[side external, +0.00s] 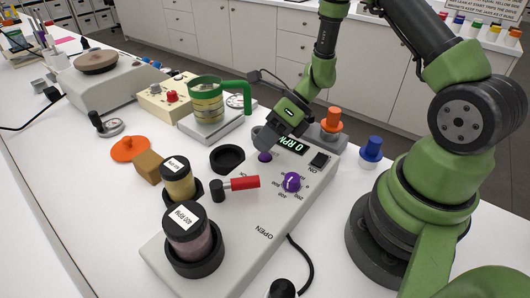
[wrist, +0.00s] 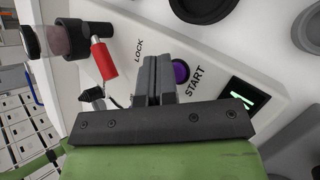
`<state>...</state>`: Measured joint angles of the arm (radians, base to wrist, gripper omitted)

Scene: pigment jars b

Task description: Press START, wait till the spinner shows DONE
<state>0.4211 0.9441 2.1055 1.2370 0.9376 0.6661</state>
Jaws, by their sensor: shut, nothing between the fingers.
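The spinner is a light grey panel box (side external: 245,225) on the white table. Its green display (side external: 292,146) appears to read 0 RPM; in the wrist view the display (wrist: 243,96) is cut off and unreadable. The purple START button (wrist: 181,73) shows beside the word START; it also shows in the side view (side external: 265,156). My gripper (wrist: 157,78) is shut and empty, its fingertips just beside the button. In the side view my gripper (side external: 264,140) is close above the button. I cannot tell whether it touches.
A red-handled lever (side external: 240,183) lies on the panel near a purple knob (side external: 291,182) and a black ON switch (side external: 319,160). A dark-lidded jar (side external: 188,238) labelled 400 RPM sits in a black cup. A second jar (side external: 178,180), orange and blue knobbed things stand around.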

